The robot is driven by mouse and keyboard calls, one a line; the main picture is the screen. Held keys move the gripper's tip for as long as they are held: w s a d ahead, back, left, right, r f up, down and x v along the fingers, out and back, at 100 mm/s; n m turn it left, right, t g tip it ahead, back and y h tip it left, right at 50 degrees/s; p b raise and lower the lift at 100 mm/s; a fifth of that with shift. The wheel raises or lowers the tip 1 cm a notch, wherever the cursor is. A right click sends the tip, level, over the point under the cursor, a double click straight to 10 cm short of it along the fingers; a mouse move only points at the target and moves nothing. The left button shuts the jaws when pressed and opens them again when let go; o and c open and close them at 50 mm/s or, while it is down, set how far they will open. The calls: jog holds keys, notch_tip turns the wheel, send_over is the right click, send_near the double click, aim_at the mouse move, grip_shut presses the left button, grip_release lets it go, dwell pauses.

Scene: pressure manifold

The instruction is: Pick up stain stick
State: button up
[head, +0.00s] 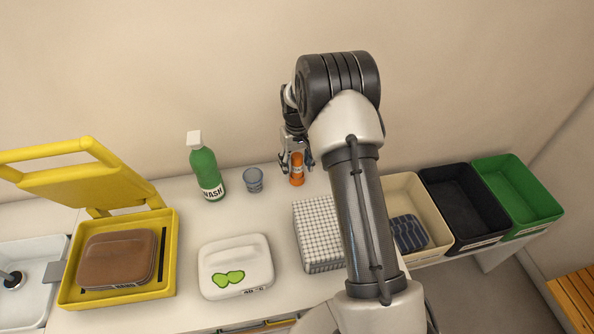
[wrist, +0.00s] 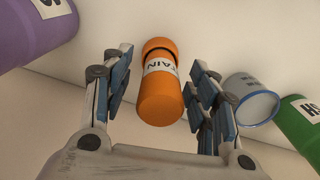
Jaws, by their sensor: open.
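The stain stick (head: 297,170) is a small orange cylinder with a white label, standing on the white counter near the back wall. In the wrist view the stain stick (wrist: 160,92) shows the letters "TAIN" on its label. My gripper (head: 297,163) is open around it, seen from the head with the arm reaching down to the counter's back. In the wrist view my gripper (wrist: 158,85) has one finger on each side of the stick, with a visible gap on both sides. Part of the stick is hidden by the gripper in the head view.
A blue-grey cup (head: 253,181) and a green wash bottle (head: 206,168) stand left of the stick. A purple container (wrist: 35,30) shows in the wrist view. A checked box (head: 317,235) and a white case (head: 236,265) lie in front. Bins (head: 480,203) are at right.

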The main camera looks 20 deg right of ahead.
jog(key=shift+f, duration=0.4)
jog(key=shift+r, duration=0.1)
jog(key=shift+c, duration=0.6)
jog(key=c, duration=1.1)
